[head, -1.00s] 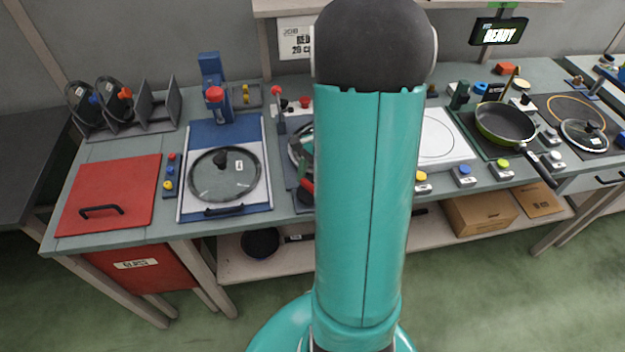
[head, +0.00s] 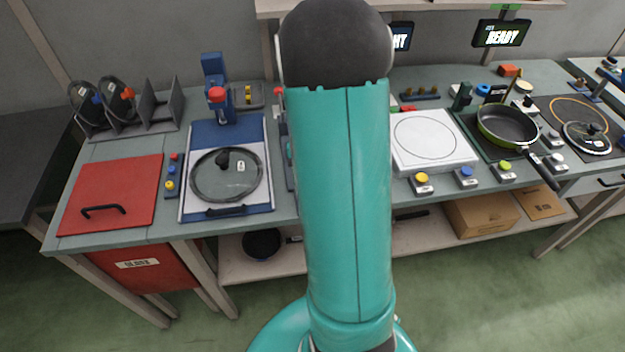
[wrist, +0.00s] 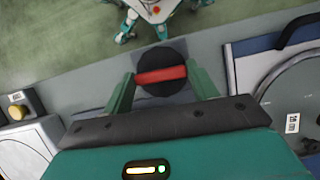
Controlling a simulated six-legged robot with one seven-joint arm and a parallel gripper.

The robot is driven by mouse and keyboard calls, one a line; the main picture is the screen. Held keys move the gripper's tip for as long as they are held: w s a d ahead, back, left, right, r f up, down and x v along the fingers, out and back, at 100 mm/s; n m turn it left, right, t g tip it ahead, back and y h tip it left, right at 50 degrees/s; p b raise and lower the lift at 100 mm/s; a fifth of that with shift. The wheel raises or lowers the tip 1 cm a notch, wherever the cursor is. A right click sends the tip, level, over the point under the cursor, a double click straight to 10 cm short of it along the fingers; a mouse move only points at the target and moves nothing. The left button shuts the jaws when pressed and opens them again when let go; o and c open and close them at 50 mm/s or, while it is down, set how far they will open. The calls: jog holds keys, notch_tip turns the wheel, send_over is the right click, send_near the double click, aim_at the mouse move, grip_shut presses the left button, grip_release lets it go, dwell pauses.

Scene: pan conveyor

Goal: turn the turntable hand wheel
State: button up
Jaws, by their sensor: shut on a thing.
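The hand wheel shows in the wrist view as a black disc (wrist: 162,57) with a red bar (wrist: 161,75) across it. My gripper (wrist: 161,73) has its two green fingers at the two ends of the red bar and is shut on it. In the head view my teal arm stands in front of this spot and hides the gripper, the wheel and most of the turntable station.
A blue tray (head: 257,138) with a glass lid (head: 226,184) lies left of my arm. A white plate unit (head: 456,158) stands right of it, with a yellow button (head: 421,179) in front. A green pan (head: 488,130) sits further right.

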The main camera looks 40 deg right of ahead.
jog(key=shift+n+h, duration=0.5)
jog(key=shift+n, duration=0.8)
jog(key=o, duration=1)
jog(key=shift+g, duration=0.3)
jog(key=v, duration=1.4)
jog(key=shift+a, duration=0.1)
